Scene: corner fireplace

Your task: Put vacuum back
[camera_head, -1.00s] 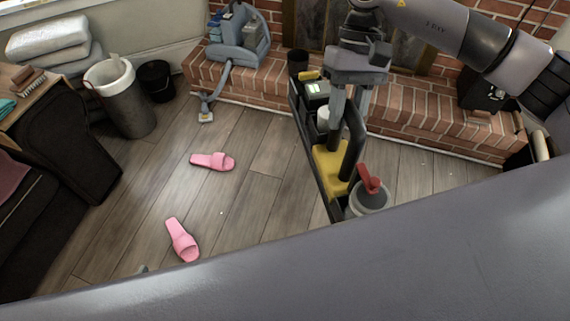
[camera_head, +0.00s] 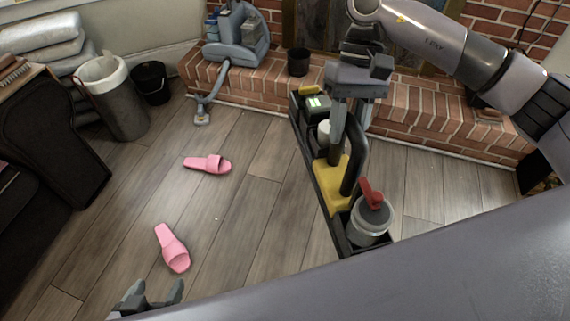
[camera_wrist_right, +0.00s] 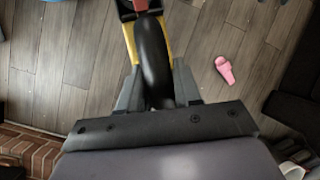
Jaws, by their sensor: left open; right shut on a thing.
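The vacuum is most likely the blue-grey appliance (camera_head: 236,45) on the brick hearth at the upper left of the head view. Its hose runs down to a nozzle (camera_head: 202,117) on the floor. My right gripper (camera_head: 347,135) is shut on the black curved handle (camera_wrist_right: 152,60) of a long black carrier (camera_head: 312,160). The carrier has a yellow middle and holds a grey canister with a red top (camera_head: 371,215) and other small items. I cannot tell whether it touches the floor. My left gripper (camera_head: 156,288) is open and empty at the lower left, far from the vacuum.
Two pink slippers (camera_head: 208,164) (camera_head: 172,248) lie on the wooden floor. A grey bin (camera_head: 118,105) and black bucket (camera_head: 153,82) stand at the left, near a dark armchair (camera_head: 50,140). A black cup (camera_head: 298,62) stands on the hearth (camera_head: 275,85).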

